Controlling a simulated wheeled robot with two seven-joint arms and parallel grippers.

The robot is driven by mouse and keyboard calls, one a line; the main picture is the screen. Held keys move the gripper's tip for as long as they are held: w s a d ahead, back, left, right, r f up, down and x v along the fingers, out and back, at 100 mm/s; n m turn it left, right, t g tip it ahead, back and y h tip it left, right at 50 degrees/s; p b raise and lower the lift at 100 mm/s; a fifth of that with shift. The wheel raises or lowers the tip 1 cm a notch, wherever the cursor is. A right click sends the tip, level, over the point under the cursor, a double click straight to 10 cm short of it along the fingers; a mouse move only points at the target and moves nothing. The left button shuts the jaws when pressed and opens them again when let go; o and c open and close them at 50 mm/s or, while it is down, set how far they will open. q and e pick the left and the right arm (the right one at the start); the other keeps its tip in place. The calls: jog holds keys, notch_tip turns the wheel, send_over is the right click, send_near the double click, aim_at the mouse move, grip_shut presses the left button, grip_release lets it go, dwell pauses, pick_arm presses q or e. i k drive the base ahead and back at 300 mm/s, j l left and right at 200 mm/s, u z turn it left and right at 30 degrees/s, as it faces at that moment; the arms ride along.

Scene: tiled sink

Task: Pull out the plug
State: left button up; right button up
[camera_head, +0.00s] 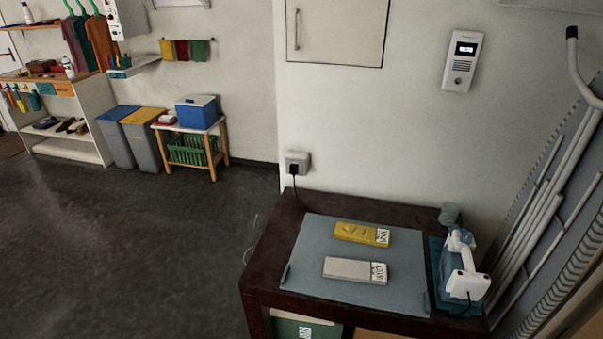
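A black plug (293,170) sits in the grey wall socket (304,160), low on the white wall just behind the left back corner of the dark table. A dark cord hangs down from the plug and goes out of sight behind the table edge. Part of a thin pale cord (249,253) shows at the table's left side. Neither of my grippers shows in the head view.
The dark table (263,262) carries a grey mat (311,239) with a yellow box (356,232) and a whitish box (347,269). A white-and-blue device (464,270) stands at the right. Metal rails (545,205) lean further right. The floor (130,250) at left is clear.

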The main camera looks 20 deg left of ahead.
aim_at(293, 168)
jog(key=i+j, duration=0.15)
jog(key=i, duration=0.35)
jog(key=i+j, duration=0.15)
jog(key=i, duration=0.35)
